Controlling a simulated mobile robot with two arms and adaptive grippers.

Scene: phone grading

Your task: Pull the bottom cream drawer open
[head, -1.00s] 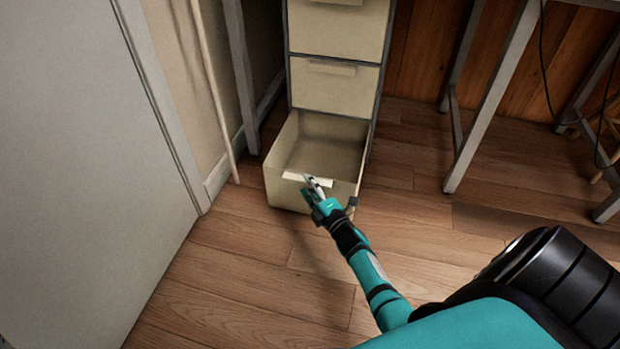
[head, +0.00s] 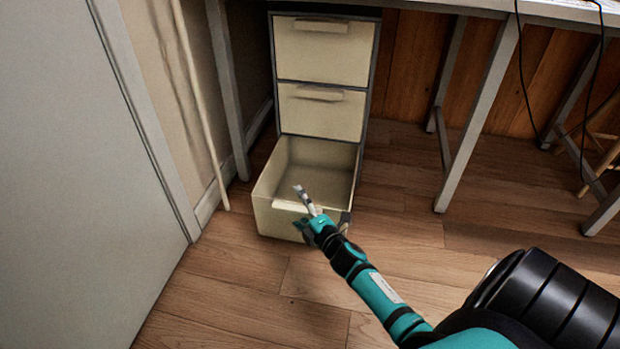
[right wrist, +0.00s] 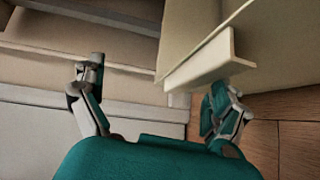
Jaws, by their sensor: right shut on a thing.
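The cream bottom drawer (head: 272,221) stands well out from the cabinet, and its empty inside shows in the head view. My right gripper (head: 319,206) is at the handle (head: 289,206) on the drawer's front and is shut on it. In the right wrist view, the handle (right wrist: 210,74) lies against the right finger, and my right gripper's fingers (right wrist: 155,82) look wide apart; the exact contact is unclear. My left gripper is not in view.
The two upper cream drawers (head: 325,50) (head: 320,112) are closed. A grey door (head: 60,180) is at the left. A desk leg (head: 475,120) stands right of the cabinet. The wooden floor (head: 215,295) before the drawer is clear.

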